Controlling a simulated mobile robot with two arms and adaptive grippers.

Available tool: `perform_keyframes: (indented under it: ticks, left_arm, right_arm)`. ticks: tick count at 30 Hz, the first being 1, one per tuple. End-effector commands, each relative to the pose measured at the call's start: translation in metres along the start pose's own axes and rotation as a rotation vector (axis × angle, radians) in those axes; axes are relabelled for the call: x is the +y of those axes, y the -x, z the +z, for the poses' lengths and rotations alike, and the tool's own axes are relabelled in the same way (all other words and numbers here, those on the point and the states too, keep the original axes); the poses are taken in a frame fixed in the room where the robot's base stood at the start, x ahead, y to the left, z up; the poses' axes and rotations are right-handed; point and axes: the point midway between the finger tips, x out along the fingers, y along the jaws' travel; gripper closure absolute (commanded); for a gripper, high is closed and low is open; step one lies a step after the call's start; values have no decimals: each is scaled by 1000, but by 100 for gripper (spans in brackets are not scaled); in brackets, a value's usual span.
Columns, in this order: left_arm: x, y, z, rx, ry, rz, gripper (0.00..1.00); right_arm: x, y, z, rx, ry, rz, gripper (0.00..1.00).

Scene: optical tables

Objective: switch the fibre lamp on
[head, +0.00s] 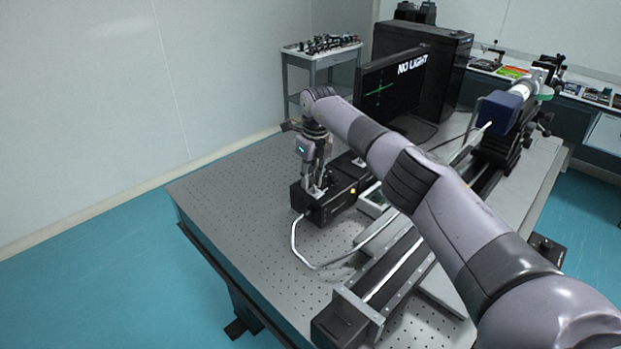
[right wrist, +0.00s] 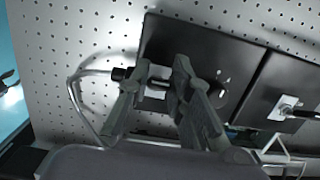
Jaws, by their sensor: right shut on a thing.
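The fibre lamp looks to be the near black box (head: 318,207) on the optical table, with a pale cable (head: 294,240) curving from its front end. In the right wrist view the black box (right wrist: 207,45) lies under my fingers. My right gripper (head: 316,190) points down at its top. In the right wrist view my right gripper (right wrist: 160,82) is shut on a small pale, shiny part, apparently the lamp's switch (right wrist: 157,92); the fingers partly hide it, and its position cannot be told. My left gripper is not in view.
A second black box (right wrist: 290,85) with a small lever sits close beside the first. A monitor (head: 390,90) behind reads "NO LIGHT". A rail (head: 395,270) and a blue optical unit (head: 499,112) stand to the right. The table's left part (head: 235,195) is clear.

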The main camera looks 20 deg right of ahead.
Motion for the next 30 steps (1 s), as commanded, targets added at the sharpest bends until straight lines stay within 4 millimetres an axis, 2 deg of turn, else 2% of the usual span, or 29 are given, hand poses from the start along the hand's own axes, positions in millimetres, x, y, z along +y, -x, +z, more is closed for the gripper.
perform_keyframes:
  ticks: [10, 11, 19, 30]
  left_arm:
    - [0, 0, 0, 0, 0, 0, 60]
    - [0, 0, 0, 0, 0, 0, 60]
    - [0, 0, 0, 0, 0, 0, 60]
    - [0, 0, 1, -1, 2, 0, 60]
  right_arm:
    - [0, -2, -2, 7, 0, 2, 100]
    - [0, -2, -2, 7, 0, 2, 79]
    - [0, -1, -1, 4, 0, 1, 61]
    - [0, 4, 0, 0, 0, 0, 60]
